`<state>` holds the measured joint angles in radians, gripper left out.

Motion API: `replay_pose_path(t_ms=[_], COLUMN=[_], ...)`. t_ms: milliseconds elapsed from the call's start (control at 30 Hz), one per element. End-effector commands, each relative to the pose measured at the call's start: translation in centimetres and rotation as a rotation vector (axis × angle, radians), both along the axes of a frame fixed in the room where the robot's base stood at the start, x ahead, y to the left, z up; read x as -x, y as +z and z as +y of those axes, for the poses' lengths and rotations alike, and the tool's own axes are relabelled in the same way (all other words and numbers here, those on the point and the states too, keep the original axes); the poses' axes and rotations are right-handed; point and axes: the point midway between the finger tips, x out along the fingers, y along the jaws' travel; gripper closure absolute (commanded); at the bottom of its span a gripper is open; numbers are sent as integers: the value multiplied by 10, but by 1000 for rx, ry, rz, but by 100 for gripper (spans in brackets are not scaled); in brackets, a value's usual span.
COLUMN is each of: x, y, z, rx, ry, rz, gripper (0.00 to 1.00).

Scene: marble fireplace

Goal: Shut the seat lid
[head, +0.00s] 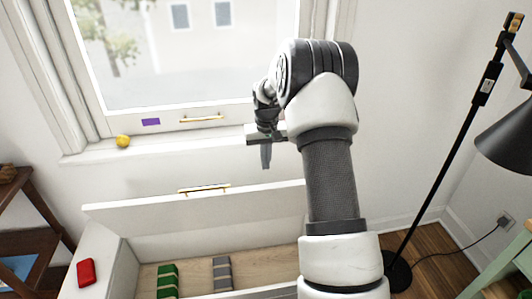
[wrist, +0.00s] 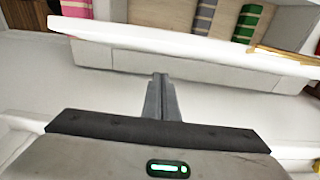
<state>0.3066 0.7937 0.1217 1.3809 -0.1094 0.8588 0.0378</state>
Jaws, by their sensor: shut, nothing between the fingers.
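The white seat lid (head: 185,211) stands raised at the back of the open window seat, with a gold handle (head: 204,189) by its upper edge. The lid's edge (wrist: 180,40) also crosses the top of the wrist view, with part of the handle (wrist: 290,54) at right. My gripper (head: 266,157) is shut and empty, pointing down on the window side of the lid, right of the handle. In the wrist view its fingers (wrist: 161,85) are together just short of the lid's edge; contact cannot be told. My arm hides the lid's right part.
Inside the seat are a green roll (head: 167,280) and a grey roll (head: 222,274). A red object (head: 86,271) lies on the seat's left side. A yellow ball (head: 123,141) sits on the window sill. A black floor lamp (head: 450,150) stands at right, a dark shelf (head: 38,236) at left.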

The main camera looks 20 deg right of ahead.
Motion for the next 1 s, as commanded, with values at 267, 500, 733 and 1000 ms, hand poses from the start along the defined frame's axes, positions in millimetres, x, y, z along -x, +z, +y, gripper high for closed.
replay_pose_path(t_ms=[267, 500, 733, 1000], x=[27, 36, 36, 36], y=[-21, -24, -24, -27], z=[5, 7, 7, 7], rx=[1, 1, 1, 1], ry=[1, 1, 1, 1], rz=[-1, -1, -1, 0], gripper=[100, 100, 100, 100])
